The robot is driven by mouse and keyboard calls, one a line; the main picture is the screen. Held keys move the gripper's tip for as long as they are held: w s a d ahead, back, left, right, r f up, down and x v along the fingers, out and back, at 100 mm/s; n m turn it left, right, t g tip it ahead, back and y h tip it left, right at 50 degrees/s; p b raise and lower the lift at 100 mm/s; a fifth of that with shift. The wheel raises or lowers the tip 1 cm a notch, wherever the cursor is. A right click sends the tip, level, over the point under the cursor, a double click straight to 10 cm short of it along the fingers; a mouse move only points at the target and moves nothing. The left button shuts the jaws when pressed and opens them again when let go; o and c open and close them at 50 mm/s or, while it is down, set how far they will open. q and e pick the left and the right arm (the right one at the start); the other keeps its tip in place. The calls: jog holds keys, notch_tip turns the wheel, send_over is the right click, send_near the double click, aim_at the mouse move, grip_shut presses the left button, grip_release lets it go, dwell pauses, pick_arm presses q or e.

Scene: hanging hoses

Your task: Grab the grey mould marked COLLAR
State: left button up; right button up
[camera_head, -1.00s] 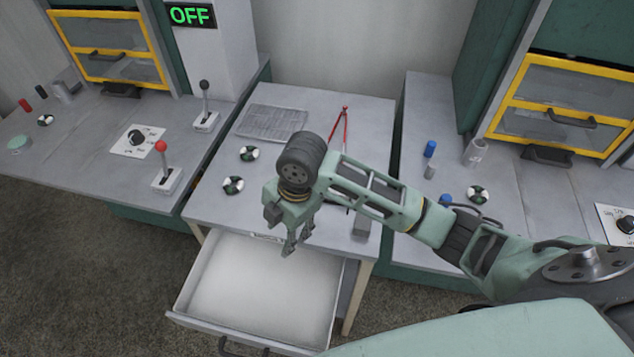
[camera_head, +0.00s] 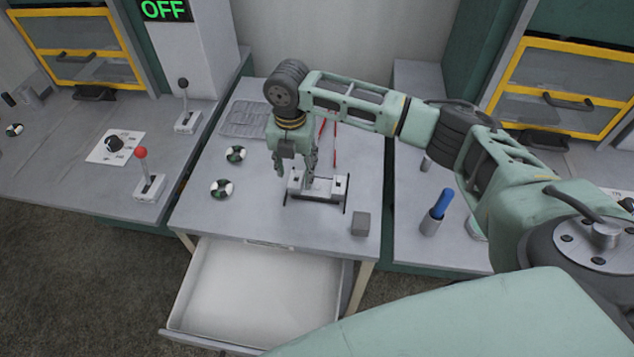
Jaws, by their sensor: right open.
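No COLLAR marking is readable in this view. A light grey fixture-like piece (camera_head: 317,189) with dark bars at its sides sits on the middle table; I cannot tell if it is the mould. A small plain grey block (camera_head: 361,223) stands near the table's front right. My right gripper (camera_head: 295,171) points down with its fingers apart, at the left end and back of the grey piece. Its fingers partly overlap that piece in the picture, and contact cannot be told. My left gripper is out of view.
An open, empty white drawer (camera_head: 178,307) juts out below the middle table (camera_head: 215,219). Two black-and-white round pieces (camera_head: 221,189) lie at left, a grey grid tray (camera_head: 243,119) and red-handled tool (camera_head: 334,145) behind.

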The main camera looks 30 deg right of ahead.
jog(key=shift+f, duration=1.25)
grip_shut()
jog(key=shift+w+r, duration=0.1)
